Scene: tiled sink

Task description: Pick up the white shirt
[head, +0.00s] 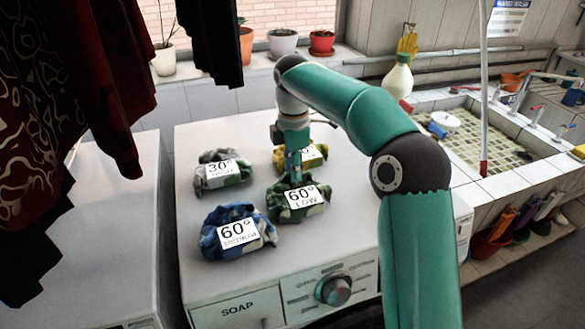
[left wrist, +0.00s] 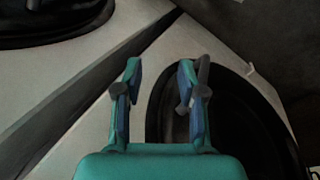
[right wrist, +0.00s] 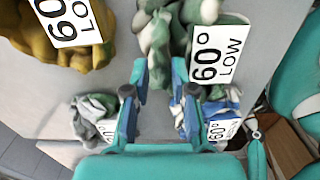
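No plain white shirt stands out; crumpled garments with labels lie on the white machine top. A green-and-white one marked 60° LOW (head: 284,211) lies at the middle right and also shows in the right wrist view (right wrist: 158,38). A grey-green and white one marked 30° (head: 209,184) lies behind left. My right gripper (head: 293,178) is pointed down at the green-and-white 60° LOW garment. In the right wrist view its fingers (right wrist: 160,72) are apart with nothing clearly between them; contact cannot be told. My left gripper (left wrist: 160,68) is open and empty, facing dark round machine doors, outside the head view.
A blue garment (head: 228,246) lies at front left and a yellow one (head: 312,158) behind the right gripper. Dark clothes (head: 80,75) hang at the left. Potted plants (head: 283,42) stand on the back ledge. A tiled sink (head: 485,150) is at the right.

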